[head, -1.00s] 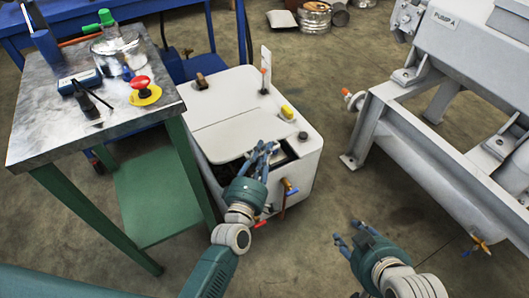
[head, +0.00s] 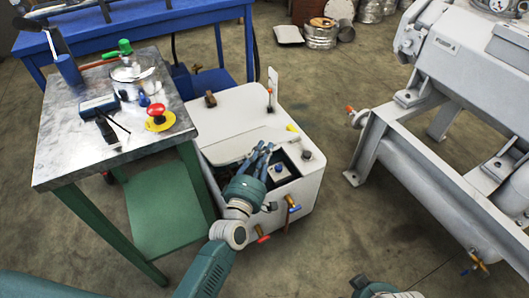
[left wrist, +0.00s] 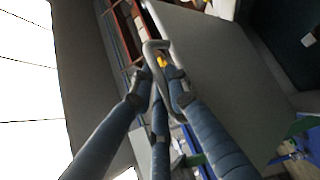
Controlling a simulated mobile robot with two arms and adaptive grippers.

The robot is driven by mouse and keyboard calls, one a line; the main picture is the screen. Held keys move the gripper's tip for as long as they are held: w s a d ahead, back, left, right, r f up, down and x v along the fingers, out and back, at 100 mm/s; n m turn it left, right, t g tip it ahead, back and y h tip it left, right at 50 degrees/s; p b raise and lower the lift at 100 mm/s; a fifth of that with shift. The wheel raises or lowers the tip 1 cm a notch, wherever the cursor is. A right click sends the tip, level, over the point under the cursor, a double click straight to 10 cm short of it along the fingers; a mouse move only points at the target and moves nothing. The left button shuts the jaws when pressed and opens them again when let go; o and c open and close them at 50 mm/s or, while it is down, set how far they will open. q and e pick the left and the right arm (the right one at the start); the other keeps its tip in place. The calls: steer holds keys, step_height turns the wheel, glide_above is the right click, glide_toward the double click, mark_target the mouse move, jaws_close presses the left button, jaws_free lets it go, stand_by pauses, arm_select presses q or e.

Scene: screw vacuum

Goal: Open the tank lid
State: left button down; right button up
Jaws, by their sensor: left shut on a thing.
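The white tank (head: 305,200) stands on the floor beside the workbench. Its pale lid (head: 228,149) is tilted up at the front, and the dark inside shows with a small light box with a blue top (head: 280,172). My left gripper (head: 261,150) is at the lid's front edge. In the left wrist view my left gripper (left wrist: 163,78) is shut on the lid's grey loop handle (left wrist: 156,48), next to the lid's flat panel (left wrist: 225,75). Only a little of my right gripper (head: 360,284) shows at the bottom edge; its fingers are hidden.
The metal-topped workbench (head: 75,158) with a red button (head: 157,109) stands close on the left. A grey pump frame (head: 430,165) stands on the right. Bare floor lies between tank and frame. A blue table (head: 150,22) is behind.

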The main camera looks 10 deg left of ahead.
arm_select(q)
steer(key=shift+w+a+r, duration=0.1)
steer(key=shift+a+r, duration=0.05)
steer(key=shift+a, duration=0.05)
stand_by(0.4)
steer(key=c, duration=1.7)
jaws_free()
steer(key=shift+o, duration=0.2)
steer(key=shift+s, duration=0.3)
steer(key=s+a, duration=0.1)
steer(key=s, duration=1)
steer(key=shift+s+a+f, duration=0.15)
steer(key=shift+a+f, duration=0.1)
steer(key=shift+a, duration=0.15)
